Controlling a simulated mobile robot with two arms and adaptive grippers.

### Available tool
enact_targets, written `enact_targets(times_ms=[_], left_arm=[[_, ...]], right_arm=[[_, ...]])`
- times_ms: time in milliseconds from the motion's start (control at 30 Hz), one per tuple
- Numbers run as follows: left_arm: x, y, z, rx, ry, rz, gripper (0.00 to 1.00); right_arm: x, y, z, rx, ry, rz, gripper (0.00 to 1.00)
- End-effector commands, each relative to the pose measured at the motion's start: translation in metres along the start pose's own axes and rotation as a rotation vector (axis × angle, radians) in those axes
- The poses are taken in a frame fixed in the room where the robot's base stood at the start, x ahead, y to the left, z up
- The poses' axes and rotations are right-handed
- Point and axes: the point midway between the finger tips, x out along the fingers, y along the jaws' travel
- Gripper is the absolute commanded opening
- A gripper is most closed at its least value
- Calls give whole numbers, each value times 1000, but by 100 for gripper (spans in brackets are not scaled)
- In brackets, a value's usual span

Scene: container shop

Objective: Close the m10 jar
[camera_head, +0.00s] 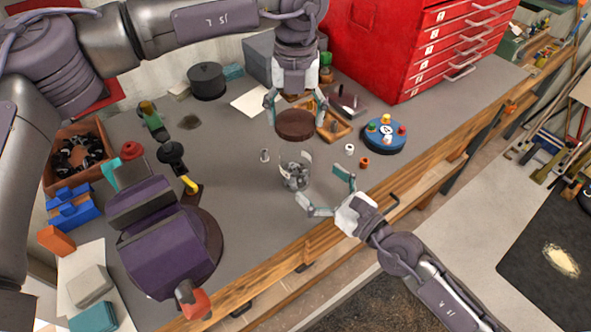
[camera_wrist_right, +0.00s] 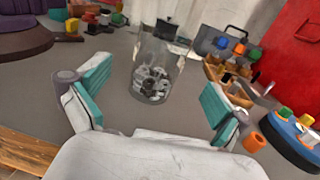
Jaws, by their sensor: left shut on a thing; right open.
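A clear glass jar (camera_head: 296,174) holding small metal parts stands open and upright on the grey bench. It also shows in the right wrist view (camera_wrist_right: 156,72); no m10 label is readable. My left gripper (camera_head: 295,106) is shut on a round brown lid (camera_head: 295,125), holding it roughly level above the jar and apart from it. My right gripper (camera_head: 318,184) is open just right of and in front of the jar. In the right wrist view its teal-padded fingers (camera_wrist_right: 153,92) are spread wide, with the jar beyond them and nothing between them.
A purple vise (camera_head: 165,250) stands left of the jar. A blue round tray (camera_head: 384,138) with coloured pieces and a wooden tray (camera_head: 334,127) lie right. Small loose parts, one white (camera_head: 350,149) and one orange (camera_head: 365,162), sit nearby. A red drawer cabinet (camera_head: 400,50) stands behind.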

Motion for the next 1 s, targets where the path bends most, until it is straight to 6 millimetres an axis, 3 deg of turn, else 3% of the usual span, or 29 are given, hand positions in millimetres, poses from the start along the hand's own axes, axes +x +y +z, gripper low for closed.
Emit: enact_targets(times_ms=[100, 333, 500, 800, 833, 1000], left_arm=[[0, 0, 0, 1, 0, 0, 63], [0, 0, 0, 1, 0, 0, 63], [0, 0, 0, 1, 0, 0, 63], [0, 0, 0, 1, 0, 0, 63], [0, 0, 0, 1, 0, 0, 63], [0, 0, 0, 1, 0, 0, 63]], right_arm=[[25, 0, 1, 3, -3, -1, 100], [58, 0, 0, 2, 0, 1, 100], [69, 0, 0, 2, 1, 1, 100], [70, 0, 0, 1, 1, 1, 100], [70, 0, 0, 1, 1, 1, 98], [70, 0, 0, 1, 1, 1, 70]])
